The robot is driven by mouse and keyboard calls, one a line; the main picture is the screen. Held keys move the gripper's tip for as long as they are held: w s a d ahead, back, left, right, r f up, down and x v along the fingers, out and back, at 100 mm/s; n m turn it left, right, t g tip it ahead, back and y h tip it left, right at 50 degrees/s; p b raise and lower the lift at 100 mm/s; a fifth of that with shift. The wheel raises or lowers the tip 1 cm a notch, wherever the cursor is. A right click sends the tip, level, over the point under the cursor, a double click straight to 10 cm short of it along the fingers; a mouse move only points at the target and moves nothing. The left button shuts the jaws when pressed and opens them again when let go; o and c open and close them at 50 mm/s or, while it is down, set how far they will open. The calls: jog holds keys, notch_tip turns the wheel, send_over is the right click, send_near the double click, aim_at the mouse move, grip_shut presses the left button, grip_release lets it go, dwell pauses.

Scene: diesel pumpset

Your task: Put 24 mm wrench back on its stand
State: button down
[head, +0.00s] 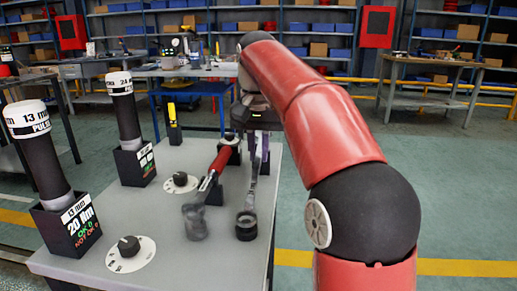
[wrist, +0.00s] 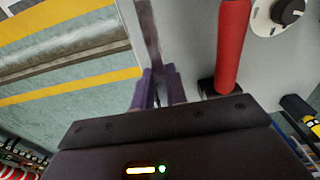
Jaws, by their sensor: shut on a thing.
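My gripper (head: 258,152) points down over the right part of the grey table, with its purple fingers shut on a slim grey metal bar (head: 252,186), which looks like the wrench. The bar hangs below the fingers toward a dark ring-shaped piece (head: 246,227); I cannot tell whether the two are joined. In the wrist view the bar (wrist: 149,40) runs up from between the fingers (wrist: 155,88). No size mark is readable on it. A red-handled tool (head: 221,160) leans just left of my gripper, and its handle (wrist: 231,45) is close beside the fingers in the wrist view.
A black-boxed tool marked 24 mm (head: 125,110) and another marked 13 mm (head: 38,150) stand at the left. Two dial knobs (head: 129,246) and a dark grey cup-like piece (head: 195,221) are on the table (head: 190,262). The table's right edge is close to my gripper.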

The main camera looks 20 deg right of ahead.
jog(key=shift+f+b, duration=0.5)
jog(key=shift+f, duration=0.25)
jog(key=c, duration=1.3)
grip_release()
jog(key=r+p, duration=0.1)
jog(key=r, duration=0.3)
jog(key=r+p, duration=0.2)
jog(key=r, duration=0.1)
jog(key=shift+s+a+r, duration=0.1)
jog(key=shift+s+r, duration=0.1)
jog(key=shift+r, duration=0.2)
